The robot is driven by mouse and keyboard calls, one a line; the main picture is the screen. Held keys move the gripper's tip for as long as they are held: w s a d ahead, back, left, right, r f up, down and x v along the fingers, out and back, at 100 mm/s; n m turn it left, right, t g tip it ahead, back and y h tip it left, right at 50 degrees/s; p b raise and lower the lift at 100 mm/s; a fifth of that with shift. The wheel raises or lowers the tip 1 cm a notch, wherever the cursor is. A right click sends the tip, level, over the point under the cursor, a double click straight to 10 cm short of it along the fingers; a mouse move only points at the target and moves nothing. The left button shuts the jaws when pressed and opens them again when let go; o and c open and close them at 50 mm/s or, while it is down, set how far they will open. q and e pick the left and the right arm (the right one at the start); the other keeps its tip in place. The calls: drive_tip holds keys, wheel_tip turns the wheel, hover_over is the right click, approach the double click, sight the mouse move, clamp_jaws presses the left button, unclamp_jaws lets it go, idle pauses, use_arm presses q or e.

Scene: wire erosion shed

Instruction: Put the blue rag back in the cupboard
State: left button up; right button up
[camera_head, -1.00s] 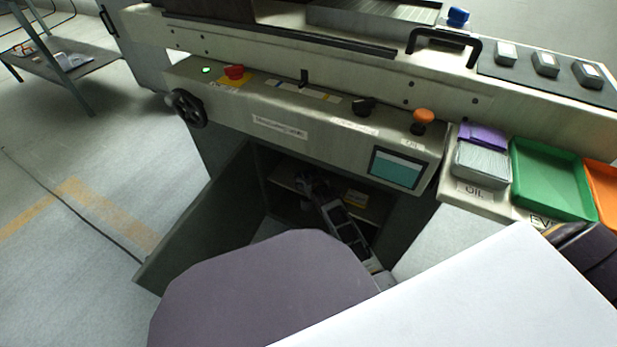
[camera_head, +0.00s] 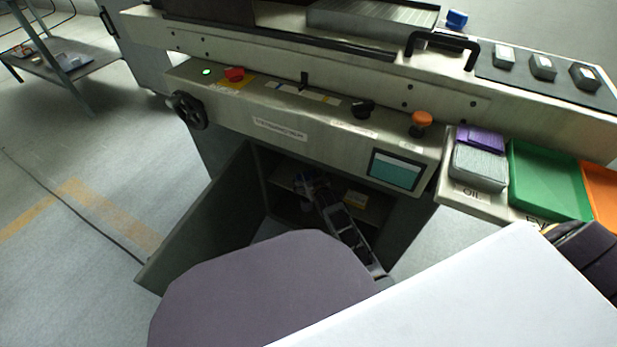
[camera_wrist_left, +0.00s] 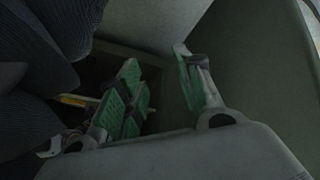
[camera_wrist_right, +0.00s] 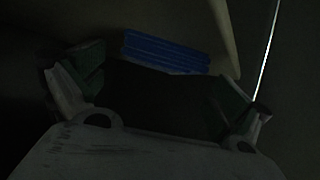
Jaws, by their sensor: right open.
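A folded blue rag (camera_wrist_right: 165,50) shows in the dark right wrist view, just past the fingers. My right gripper (camera_wrist_right: 152,78) is open, its fingers on either side of the view with dark space between them. In the head view my right gripper (camera_head: 312,190) reaches into the cupboard (camera_head: 262,185) under the machine. The rag is hard to make out there. The cupboard door (camera_head: 200,220) stands open to the left. My left gripper (camera_wrist_left: 155,65) is open and empty in the left wrist view, close to a greenish panel; in the head view it is hidden.
A yellow item (camera_head: 355,198) lies in the cupboard. The control panel (camera_head: 290,120) with knobs and a screen (camera_head: 395,170) overhangs the opening. At right are a green tray (camera_head: 545,180), an orange tray (camera_head: 602,185) and a purple pad (camera_head: 482,137).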

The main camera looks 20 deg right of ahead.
drive_tip(key=shift+s+r, duration=0.3)
drive_tip(key=shift+s, duration=0.2)
drive_tip(key=p+v, duration=0.3)
drive_tip(key=v, duration=0.3)
drive_tip(key=shift+s+a+r+p, duration=0.1)
drive_tip(key=shift+s+r+p, duration=0.1)
drive_tip(key=shift+s+p, duration=0.15)
use_arm(q)
wheel_tip(320, 180, up, 7)
drive_tip(key=a+g+y, duration=0.1)
drive_tip(key=shift+a+r+m+p, duration=0.2)
drive_tip(key=shift+m+p, duration=0.1)
drive_tip(key=shift+p, duration=0.1)
use_arm(e)
drive_tip(key=shift+v, duration=1.15)
drive_tip(key=shift+s, duration=0.15)
drive_tip(key=s+a+r+n+g+y, duration=0.1)
drive_tip(key=s+a+g+y, duration=0.1)
drive_tip(key=s+a, duration=0.4)
drive_tip(key=s+a+r+n+g+y, duration=0.1)
drive_tip(key=s+a+g, duration=0.4)
drive_tip(key=s, duration=1.2)
drive_tip(key=shift+a+n+y, duration=0.4)
drive_tip(key=shift+n+y, duration=0.2)
drive_tip(key=shift+y, duration=0.1)
use_arm(q)
drive_tip(key=shift+s, duration=0.15)
use_arm(e)
drive_tip(key=shift+s, duration=0.2)
